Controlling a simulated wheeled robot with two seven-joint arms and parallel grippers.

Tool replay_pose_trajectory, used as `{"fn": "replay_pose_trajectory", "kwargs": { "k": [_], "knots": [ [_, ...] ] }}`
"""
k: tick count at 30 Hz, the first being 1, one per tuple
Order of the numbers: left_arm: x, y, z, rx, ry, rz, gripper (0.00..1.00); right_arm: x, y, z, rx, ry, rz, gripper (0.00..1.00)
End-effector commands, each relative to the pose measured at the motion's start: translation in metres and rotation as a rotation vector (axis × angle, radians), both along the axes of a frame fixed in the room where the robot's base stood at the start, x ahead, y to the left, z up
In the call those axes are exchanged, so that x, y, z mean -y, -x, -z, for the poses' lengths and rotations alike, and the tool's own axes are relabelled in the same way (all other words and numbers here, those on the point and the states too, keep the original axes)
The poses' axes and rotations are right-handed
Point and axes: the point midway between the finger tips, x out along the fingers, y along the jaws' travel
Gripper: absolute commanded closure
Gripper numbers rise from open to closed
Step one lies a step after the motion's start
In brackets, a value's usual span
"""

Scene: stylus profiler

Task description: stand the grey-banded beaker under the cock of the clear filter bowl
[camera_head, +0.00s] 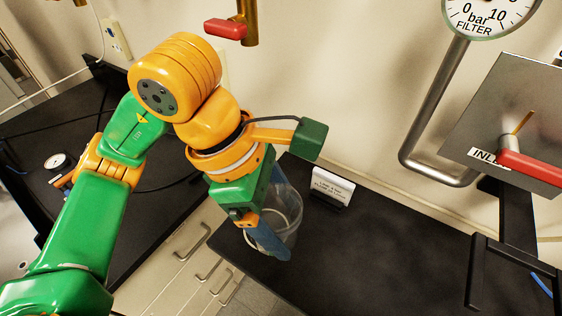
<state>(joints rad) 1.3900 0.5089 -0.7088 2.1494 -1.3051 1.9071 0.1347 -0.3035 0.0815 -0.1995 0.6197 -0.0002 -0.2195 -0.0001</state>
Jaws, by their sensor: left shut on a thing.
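A clear beaker (290,214) is at the middle of the view, at the edge of the dark bench. My left gripper (268,236), with blue fingers, is shut on the beaker's side and partly hides it. I cannot make out a grey band, or tell whether the beaker touches the bench. A brass cock with a red lever (226,28) hangs at the top, above my left arm. Its upper part is cut off, and no clear filter bowl shows. My right gripper is not in view.
A small white label card (332,186) stands on the dark bench (370,250) right of the beaker. A grey pipe (431,110) with a filter gauge (490,14), and a metal panel with a red lever (528,166), are at the right. The bench's middle is clear.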

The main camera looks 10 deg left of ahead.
Motion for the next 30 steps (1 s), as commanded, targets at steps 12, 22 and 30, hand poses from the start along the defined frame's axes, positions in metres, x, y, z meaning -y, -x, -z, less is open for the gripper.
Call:
{"fn": "replay_pose_trajectory", "kwargs": {
  "k": [12, 22, 30],
  "knots": [
    [-0.032, -0.039, 0.059, -0.005, -0.002, -0.004, 1.00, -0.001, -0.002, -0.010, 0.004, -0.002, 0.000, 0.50],
    [-0.032, -0.040, 0.091, 0.001, 0.000, 0.001, 1.00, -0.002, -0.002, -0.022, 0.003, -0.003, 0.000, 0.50],
    [-0.032, -0.040, 0.094, 0.001, 0.000, 0.001, 0.12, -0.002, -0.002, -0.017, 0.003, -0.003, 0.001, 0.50]
  ]
}}
